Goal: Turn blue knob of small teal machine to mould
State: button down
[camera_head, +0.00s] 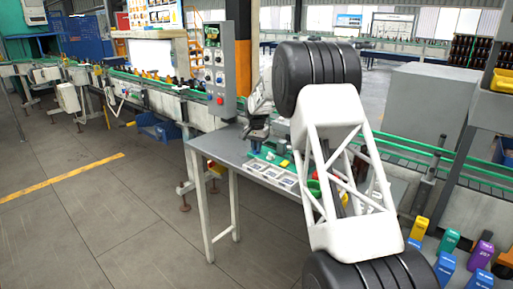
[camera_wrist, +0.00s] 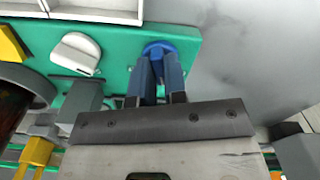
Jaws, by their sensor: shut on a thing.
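The small teal machine (camera_wrist: 118,38) is a teal panel that fills the upper left of the wrist view. Its blue knob (camera_wrist: 157,47) sits near the panel's right end. My gripper (camera_wrist: 159,68) is shut on the blue knob, with one dark finger on each side of it. A white knob (camera_wrist: 75,52) is to the left of the blue one. In the head view the teal machine (camera_head: 268,157) lies on a grey table (camera_head: 222,150), and my gripper (camera_head: 256,143) reaches down to its left end. Which setting the knob points to cannot be read.
A yellow part (camera_wrist: 12,45) and a dark round opening with a brown thing inside are at the left of the wrist view. A grey control box with buttons (camera_head: 220,75) stands behind the table. Several coloured blocks (camera_head: 450,240) are at the lower right.

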jog(key=shift+m, duration=1.7)
jog(key=c, duration=1.2)
grip_release()
jog(key=shift+o, duration=0.2)
jog(key=shift+r, duration=0.1)
jog(key=shift+r, duration=3.85)
